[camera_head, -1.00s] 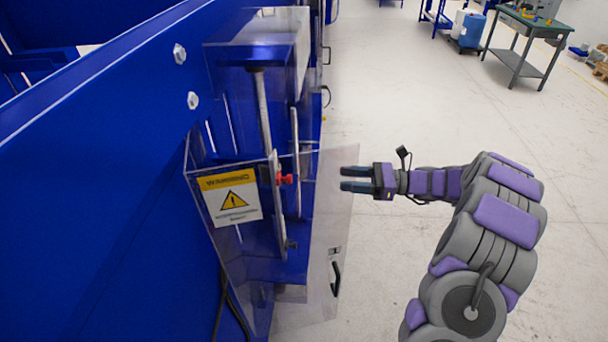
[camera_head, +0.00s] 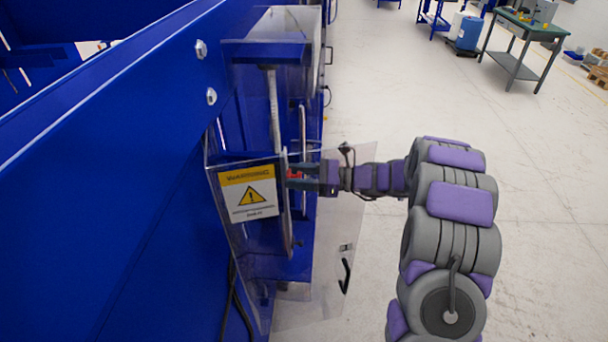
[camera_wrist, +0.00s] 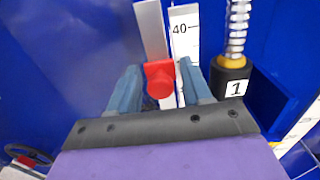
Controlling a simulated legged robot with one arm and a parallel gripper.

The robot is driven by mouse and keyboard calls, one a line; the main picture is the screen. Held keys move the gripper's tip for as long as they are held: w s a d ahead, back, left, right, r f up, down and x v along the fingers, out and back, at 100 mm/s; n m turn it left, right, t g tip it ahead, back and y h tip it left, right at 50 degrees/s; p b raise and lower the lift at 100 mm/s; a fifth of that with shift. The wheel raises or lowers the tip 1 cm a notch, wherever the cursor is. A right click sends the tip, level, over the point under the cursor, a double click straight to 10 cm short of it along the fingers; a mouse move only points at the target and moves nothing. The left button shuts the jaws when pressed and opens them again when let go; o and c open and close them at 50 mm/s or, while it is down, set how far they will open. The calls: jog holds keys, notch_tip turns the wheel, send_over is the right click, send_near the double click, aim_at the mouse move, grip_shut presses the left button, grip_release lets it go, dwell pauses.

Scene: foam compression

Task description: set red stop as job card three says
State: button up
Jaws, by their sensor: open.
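The red stop (camera_wrist: 160,78) sits on a vertical rail beside a white scale (camera_wrist: 184,45) marked 40 in the wrist view. In the head view the red stop (camera_head: 294,174) is a small red patch, partly hidden by my fingers. My gripper (camera_wrist: 162,68) is open, with one blue-grey finger on each side of the stop. I cannot tell whether either finger touches it. In the head view my gripper (camera_head: 291,177) reaches into the machine from the right. No job card is readable in these views.
A clear door (camera_head: 325,255) with a black handle stands open below my wrist. A clear guard panel bears a yellow warning sign (camera_head: 249,194). A black collar labelled 1 (camera_wrist: 232,78) hangs right of my fingers. The floor to the right is open.

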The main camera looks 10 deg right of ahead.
jog(key=shift+a, duration=0.7)
jog(key=shift+c, duration=0.3)
jog(key=shift+a, duration=0.2)
jog(key=shift+c, duration=0.7)
jog(key=shift+w+d+f, duration=0.1)
jog(key=shift+d, duration=0.1)
jog(key=shift+c, duration=0.8)
jog(key=shift+d, duration=0.85)
jog(key=c, duration=0.3)
jog(key=shift+d, duration=0.2)
grip_shut()
jog(key=shift+a, duration=0.1)
